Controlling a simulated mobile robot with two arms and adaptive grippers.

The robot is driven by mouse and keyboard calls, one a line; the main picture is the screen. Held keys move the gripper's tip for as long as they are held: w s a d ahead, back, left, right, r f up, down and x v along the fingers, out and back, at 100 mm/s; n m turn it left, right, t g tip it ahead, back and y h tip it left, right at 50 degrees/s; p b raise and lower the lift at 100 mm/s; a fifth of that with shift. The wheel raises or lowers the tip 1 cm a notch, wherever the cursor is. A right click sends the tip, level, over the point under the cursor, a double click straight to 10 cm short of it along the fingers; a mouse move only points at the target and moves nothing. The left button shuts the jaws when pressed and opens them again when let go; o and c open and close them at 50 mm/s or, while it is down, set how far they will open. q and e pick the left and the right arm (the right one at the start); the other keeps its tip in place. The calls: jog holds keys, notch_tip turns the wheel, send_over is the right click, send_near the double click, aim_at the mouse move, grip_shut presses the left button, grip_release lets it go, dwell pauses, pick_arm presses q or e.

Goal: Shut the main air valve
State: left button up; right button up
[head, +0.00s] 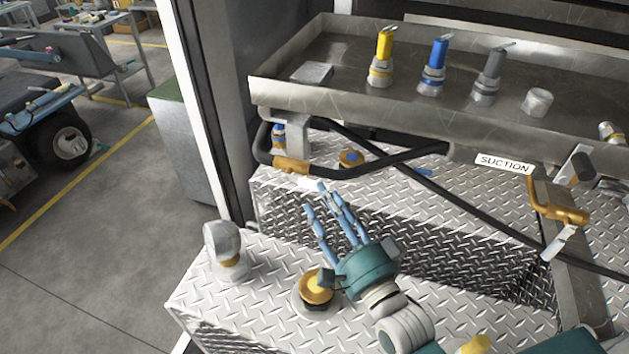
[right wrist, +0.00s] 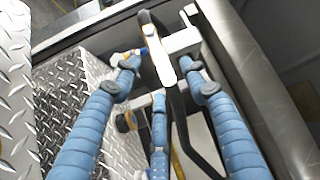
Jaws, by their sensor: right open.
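A brass valve (head: 292,166) with a pale lever sits on the black hose below the left end of the metal tray. My right gripper (head: 322,198) reaches up toward it from below, its blue fingers spread and empty. In the head view its fingertips are just below the pale lever; contact cannot be told. In the right wrist view the open fingers (right wrist: 160,78) flank a pale bar (right wrist: 161,55) and a black hose. A second brass valve (head: 562,208) with a pale handle is at the right, by the SUCTION label. No label shows which is the main air valve. My left gripper is out of view.
The metal tray (head: 330,90) holds yellow, blue and grey nozzles. Diamond-plate steps (head: 265,262) lie below, with a brass-topped fitting (head: 317,287) and a grey capped fitting (head: 228,250). Black hoses cross near the hand. Open floor (head: 80,250) is at left.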

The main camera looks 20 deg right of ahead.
aim_at(314, 186)
jog(key=p+x, duration=0.1)
jog(key=x, duration=0.4)
jog(key=shift+w, duration=0.1)
